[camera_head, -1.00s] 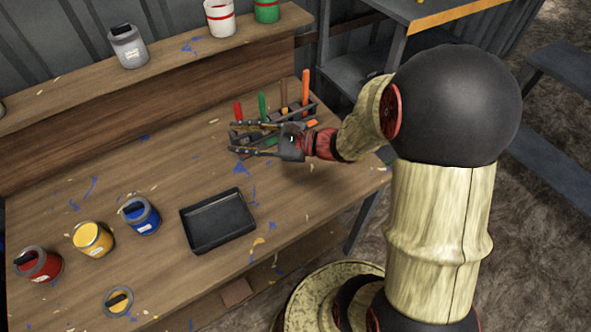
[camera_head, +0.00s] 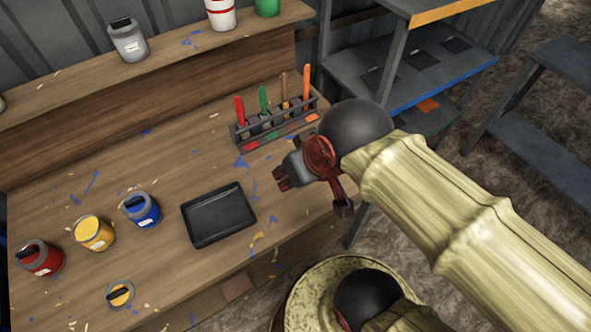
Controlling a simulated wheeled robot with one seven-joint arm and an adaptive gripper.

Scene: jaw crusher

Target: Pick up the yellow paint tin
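The yellow paint tin (camera_head: 94,242) stands upright on the workbench at the left, between the red tin (camera_head: 40,260) and the blue tin (camera_head: 143,216). It has a pale label and its yellow top shows. My gripper (camera_head: 311,194) is well to the right of it, over the bench's right end, right of the black tray. It is seen from above and foreshortened, with its two sides spread apart. Its fingertips are hard to make out. I see nothing held in it.
A black tray (camera_head: 218,214) lies between the tins and my gripper. A round yellow piece with a dark handle (camera_head: 120,294) lies in front of the tins. A tool rack (camera_head: 275,124) stands behind my gripper. Several tins sit on the back shelf (camera_head: 170,50). Shelving (camera_head: 400,85) stands at right.

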